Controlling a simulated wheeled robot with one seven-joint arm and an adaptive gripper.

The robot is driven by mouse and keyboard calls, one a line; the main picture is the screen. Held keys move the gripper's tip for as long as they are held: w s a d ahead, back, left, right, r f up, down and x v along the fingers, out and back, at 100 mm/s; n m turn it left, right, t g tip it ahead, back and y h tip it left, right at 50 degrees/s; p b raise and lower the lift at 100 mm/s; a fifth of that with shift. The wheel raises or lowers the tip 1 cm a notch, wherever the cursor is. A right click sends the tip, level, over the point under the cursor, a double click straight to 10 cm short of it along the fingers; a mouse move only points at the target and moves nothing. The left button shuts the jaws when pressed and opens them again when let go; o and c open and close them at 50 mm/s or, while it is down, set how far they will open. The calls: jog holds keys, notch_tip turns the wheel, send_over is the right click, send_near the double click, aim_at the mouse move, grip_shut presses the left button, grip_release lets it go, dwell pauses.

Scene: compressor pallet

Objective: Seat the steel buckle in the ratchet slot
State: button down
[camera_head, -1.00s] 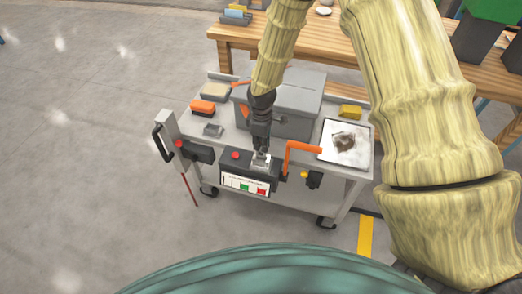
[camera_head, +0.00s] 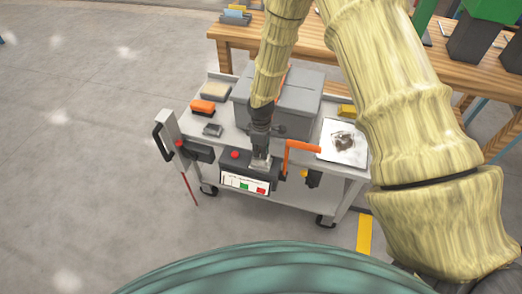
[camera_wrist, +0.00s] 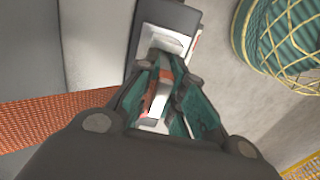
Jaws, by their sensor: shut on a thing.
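The ratchet unit (camera_head: 235,168) is a dark block with a red button and a white label with green and red patches, on the cart's front edge. My gripper (camera_head: 261,154) points down at its top, right of the red button. It is shut on the steel buckle (camera_head: 260,163), a small light-grey metal piece. In the wrist view my gripper's teal fingers (camera_wrist: 165,105) close together, with the buckle's bright metal (camera_wrist: 165,39) beyond the tips, against the dark ratchet block (camera_wrist: 172,14). The fingers hide the slot, so I cannot tell how deep the buckle sits.
An orange handle (camera_head: 301,145) rises just right of the ratchet unit. A large grey box (camera_head: 292,98) stands behind my gripper on the cart. A white tray with a dark stain (camera_head: 343,155), an orange block (camera_head: 203,107) and a small grey tray (camera_head: 212,130) lie around it.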

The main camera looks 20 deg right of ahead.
jog(key=shift+s+f, duration=0.15)
jog(key=shift+f, duration=0.25)
jog(key=shift+s+f, duration=0.1)
jog(key=shift+f, duration=0.15)
jog(key=c, duration=1.5)
grip_release()
jog(key=shift+f, duration=0.1)
jog(key=shift+w+r, duration=0.25)
jog(key=shift+r, duration=0.6)
notch_tip(320, 180, up, 12)
jog(key=shift+f+b, duration=0.1)
jog(key=shift+b, duration=0.75)
